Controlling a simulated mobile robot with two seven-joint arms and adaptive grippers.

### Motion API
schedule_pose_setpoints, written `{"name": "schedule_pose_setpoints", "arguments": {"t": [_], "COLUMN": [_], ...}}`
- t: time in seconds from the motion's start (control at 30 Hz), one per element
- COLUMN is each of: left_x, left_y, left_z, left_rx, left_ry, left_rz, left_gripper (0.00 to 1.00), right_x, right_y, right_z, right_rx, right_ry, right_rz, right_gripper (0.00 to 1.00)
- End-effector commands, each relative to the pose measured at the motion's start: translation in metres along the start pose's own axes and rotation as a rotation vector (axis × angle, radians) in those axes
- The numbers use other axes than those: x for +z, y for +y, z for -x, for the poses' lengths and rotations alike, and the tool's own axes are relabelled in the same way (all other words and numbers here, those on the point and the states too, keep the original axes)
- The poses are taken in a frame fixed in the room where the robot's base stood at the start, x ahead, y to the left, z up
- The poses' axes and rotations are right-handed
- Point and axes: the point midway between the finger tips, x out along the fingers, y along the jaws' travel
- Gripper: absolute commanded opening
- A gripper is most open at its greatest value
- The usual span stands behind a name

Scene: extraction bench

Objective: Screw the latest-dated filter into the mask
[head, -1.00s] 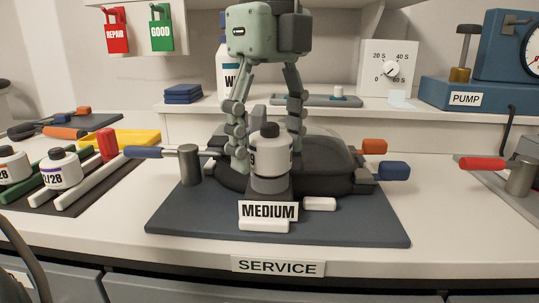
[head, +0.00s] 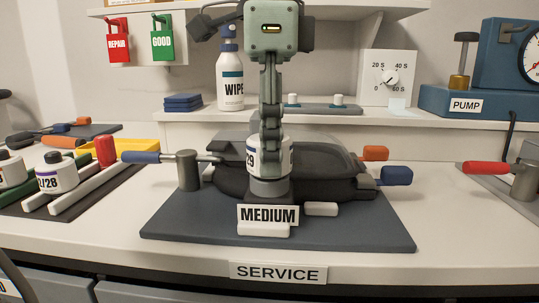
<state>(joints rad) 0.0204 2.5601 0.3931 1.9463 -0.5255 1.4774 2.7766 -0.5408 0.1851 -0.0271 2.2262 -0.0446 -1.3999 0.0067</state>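The dark mask (head: 325,175) lies on a blue-grey mat on the bench, with a label reading MEDIUM in front. A white filter (head: 284,158) with a label ending in 29 stands upright at the mask's front grey port. My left gripper (head: 270,150) points down over this filter, seen edge-on, one finger covering the filter's middle. The far finger is hidden, so I cannot tell whether it grips. A further filter (head: 10,170) is cut by the picture's left edge. My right gripper is not in view.
A blue-handled clamp (head: 187,170) stands left of the mask, and a red-handled one (head: 523,180) is at the far right. A wipe bottle (head: 230,82), dial box (head: 387,78) and pump (head: 478,85) stand behind.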

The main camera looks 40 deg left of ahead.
Motion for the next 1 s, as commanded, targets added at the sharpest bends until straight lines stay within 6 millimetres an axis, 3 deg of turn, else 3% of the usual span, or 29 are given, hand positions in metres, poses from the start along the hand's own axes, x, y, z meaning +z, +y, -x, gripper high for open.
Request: {"name": "schedule_pose_setpoints", "arguments": {"t": [0.03,0.2,0.37,1.0], "left_x": [0.0,0.0,0.0,0.0], "left_y": [0.0,0.0,0.0,0.0], "left_z": [0.0,0.0,0.001,0.002], "left_rx": [0.0,0.0,0.001,0.002], "left_ry": [0.0,0.0,0.0,0.003], "left_rz": [0.0,-0.001,-0.08,-1.344], "left_gripper": [0.34,0.13,0.12,0.12], "right_x": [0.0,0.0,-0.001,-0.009], "right_y": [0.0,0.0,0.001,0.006], "right_z": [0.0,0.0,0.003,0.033], "right_rx": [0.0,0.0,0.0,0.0], "right_ry": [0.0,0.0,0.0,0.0], "right_rz": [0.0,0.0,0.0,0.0], "right_gripper": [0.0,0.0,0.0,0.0]}}
